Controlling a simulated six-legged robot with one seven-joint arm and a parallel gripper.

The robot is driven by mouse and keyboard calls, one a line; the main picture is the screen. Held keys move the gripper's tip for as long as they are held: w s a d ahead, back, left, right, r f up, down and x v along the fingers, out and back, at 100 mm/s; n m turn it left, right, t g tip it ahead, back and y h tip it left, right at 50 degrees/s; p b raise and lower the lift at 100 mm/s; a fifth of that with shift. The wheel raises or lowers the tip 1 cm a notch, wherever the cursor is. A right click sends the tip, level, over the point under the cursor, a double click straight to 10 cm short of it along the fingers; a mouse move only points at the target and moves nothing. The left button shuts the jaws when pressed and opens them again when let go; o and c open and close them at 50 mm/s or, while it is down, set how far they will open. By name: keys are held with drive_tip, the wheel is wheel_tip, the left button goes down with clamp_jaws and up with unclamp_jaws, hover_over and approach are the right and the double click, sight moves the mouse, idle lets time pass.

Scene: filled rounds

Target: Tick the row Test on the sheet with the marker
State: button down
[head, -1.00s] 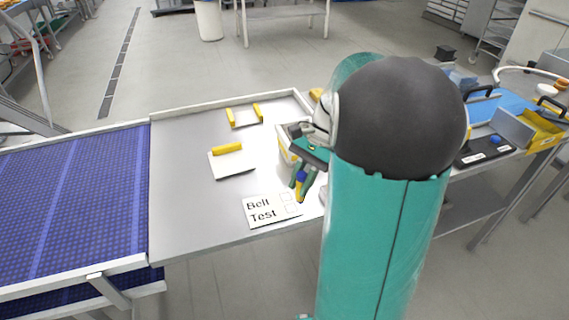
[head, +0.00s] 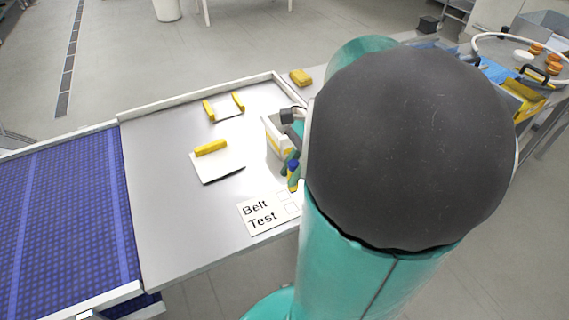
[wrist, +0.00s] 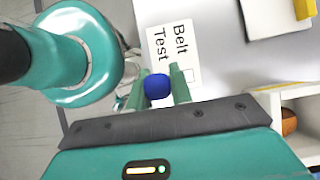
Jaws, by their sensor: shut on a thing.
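The white sheet (head: 258,222) lies on the metal table, with the rows Belt and Test and a box at the right end of each. The visible box parts look empty; my arm hides the sheet's right edge in the head view. My gripper (wrist: 158,88) is shut on the marker (head: 293,180), which is yellow with a blue part. In the wrist view only its round blue end (wrist: 157,87) shows between the fingers. The marker is by the sheet's upper right, close to the boxes; I cannot tell whether its tip touches. The sheet also shows in the wrist view (wrist: 165,65).
A blue conveyor belt (head: 75,215) adjoins the table's left side. A white plate (head: 222,168) with a yellow bar, a pair of yellow brackets (head: 209,110) and a white-and-yellow box (head: 275,140) are behind the sheet. The table left of the sheet is clear.

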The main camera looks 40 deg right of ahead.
sight(292, 191)
drive_tip(key=shift+w+a, duration=0.1)
drive_tip(key=shift+w, duration=0.1)
drive_tip(key=shift+s+f, duration=0.15)
drive_tip(key=shift+f, duration=0.2)
wheel_tip(292, 191, down, 3)
drive_tip(key=shift+s+f, duration=0.1)
drive_tip(key=shift+f, duration=1.1)
drive_tip(key=shift+f, duration=0.6)
idle(1.0)
drive_tip(key=shift+r, duration=3.6)
